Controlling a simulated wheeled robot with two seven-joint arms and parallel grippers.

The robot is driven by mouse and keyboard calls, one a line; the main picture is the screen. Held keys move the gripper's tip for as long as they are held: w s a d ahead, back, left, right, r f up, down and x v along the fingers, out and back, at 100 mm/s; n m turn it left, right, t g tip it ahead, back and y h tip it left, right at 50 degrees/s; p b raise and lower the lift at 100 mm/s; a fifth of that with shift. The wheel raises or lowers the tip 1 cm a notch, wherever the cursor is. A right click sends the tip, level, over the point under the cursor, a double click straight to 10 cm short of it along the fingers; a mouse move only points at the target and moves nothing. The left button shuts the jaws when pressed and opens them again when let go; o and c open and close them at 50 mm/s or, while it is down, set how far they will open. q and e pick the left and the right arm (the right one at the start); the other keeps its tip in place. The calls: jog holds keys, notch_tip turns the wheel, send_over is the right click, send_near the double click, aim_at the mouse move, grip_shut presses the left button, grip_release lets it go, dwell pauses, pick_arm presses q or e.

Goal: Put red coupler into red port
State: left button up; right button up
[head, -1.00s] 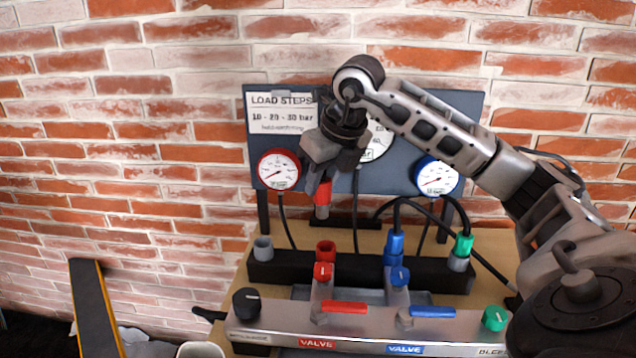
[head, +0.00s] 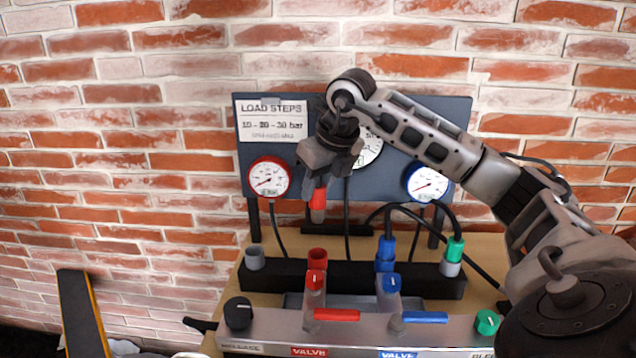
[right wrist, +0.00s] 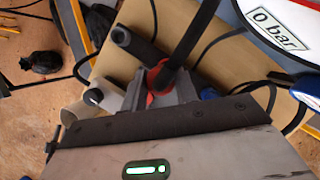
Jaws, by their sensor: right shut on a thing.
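The red coupler (head: 318,201), red with a grey lower end, hangs roughly upright in my right gripper (head: 317,184). The gripper is shut on its upper part. The red port (head: 317,256) is a red-rimmed socket in the black block; in the head view it lies directly below the coupler, with a clear gap between. Depth alignment is hard to judge. In the right wrist view, red (right wrist: 158,82) shows between the grey fingers (right wrist: 160,97), and the port cannot be made out clearly. My left gripper is out of view.
A grey port (head: 255,257) is left of the red one. Blue (head: 386,250) and green (head: 455,248) couplers stand in ports to the right. Red (head: 337,315) and blue (head: 425,318) valve handles are in front. The gauge panel (head: 440,120) stands behind.

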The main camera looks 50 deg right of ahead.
aim_at(322, 215)
jog(key=shift+f+b, duration=1.3)
jog(key=shift+f, duration=0.65)
jog(key=shift+f+b, duration=0.65)
jog(key=shift+f, duration=0.15)
jog(key=shift+f, duration=0.1)
jog(key=shift+f+b, duration=0.6)
jog(key=shift+f, duration=0.15)
jog(key=shift+f, duration=0.2)
jog(key=shift+f+b, duration=0.4)
jog(key=shift+f, duration=0.2)
